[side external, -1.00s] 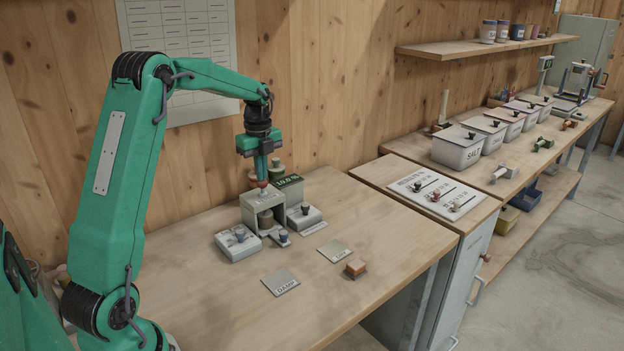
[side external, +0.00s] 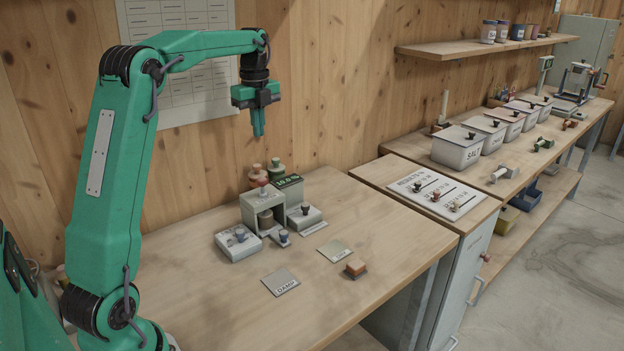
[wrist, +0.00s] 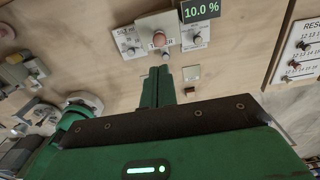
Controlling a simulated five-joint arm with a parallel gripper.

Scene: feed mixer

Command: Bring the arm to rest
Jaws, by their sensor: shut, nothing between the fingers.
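My gripper (side external: 258,130) is green, points down and is shut with nothing in it. It hangs in the air above the grey press-like device (side external: 248,208) on the near table, clear of it.
A display reading 10.0 % (wrist: 200,10) stands beside the device. Lidded bins (side external: 458,148) line the right bench. The table front is clear.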

